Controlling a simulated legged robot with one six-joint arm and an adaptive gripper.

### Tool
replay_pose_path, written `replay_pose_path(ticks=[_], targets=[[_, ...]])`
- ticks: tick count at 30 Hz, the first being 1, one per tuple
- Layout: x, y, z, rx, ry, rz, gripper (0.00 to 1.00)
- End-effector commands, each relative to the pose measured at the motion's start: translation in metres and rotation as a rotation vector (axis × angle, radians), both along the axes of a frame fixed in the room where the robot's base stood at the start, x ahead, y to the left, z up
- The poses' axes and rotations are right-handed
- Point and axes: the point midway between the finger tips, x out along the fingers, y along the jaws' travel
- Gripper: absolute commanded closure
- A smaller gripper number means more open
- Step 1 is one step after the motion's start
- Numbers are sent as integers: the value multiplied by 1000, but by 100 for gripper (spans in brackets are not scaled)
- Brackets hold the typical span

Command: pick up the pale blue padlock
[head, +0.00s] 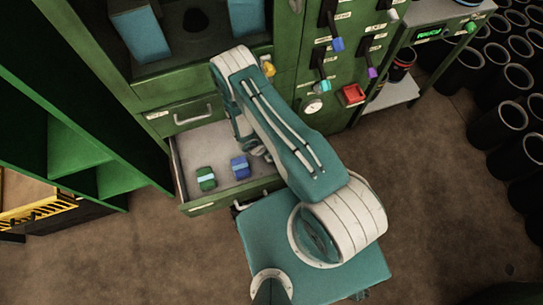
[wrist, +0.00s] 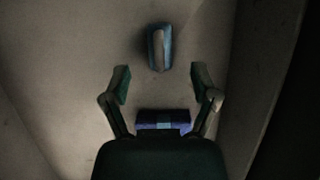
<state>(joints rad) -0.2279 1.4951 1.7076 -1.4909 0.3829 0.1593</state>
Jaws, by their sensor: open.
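A pale blue block-like thing with a greyish band, which looks like the pale blue padlock (wrist: 153,49), lies on the drawer floor in the wrist view, beyond my fingertips. I cannot make it out in the head view, where my arm covers part of the drawer. My gripper (wrist: 161,80) is open and empty, its fingers spread either side of the picture's middle. A dark blue thing with a lighter band (wrist: 147,120) shows lower, between the finger bases. It also seems to be the blue one in the head view (head: 240,169). In the head view my gripper is mostly hidden behind my arm.
The open drawer (head: 182,172) has raised walls around my gripper. A green banded thing (head: 206,178) lies at its front left. The green cabinet (head: 285,85) rises behind, with coloured handles and a red box (head: 352,94) to the right. Dark pipes stand far right.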

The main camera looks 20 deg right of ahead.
Motion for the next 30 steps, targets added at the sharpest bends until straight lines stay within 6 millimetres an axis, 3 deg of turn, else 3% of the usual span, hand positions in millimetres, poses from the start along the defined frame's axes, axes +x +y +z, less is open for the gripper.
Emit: replay_pose_path(ticks=[12,21,22,24,27,30], targets=[[0,-16,-47,-1,0,-2,23],[0,-18,-52,-1,0,-1,23],[0,-18,-52,-1,0,-1,32],[0,-18,-52,-1,0,-1,63],[0,-18,-52,0,0,-1,100],[0,-18,-52,0,0,-1,100]])
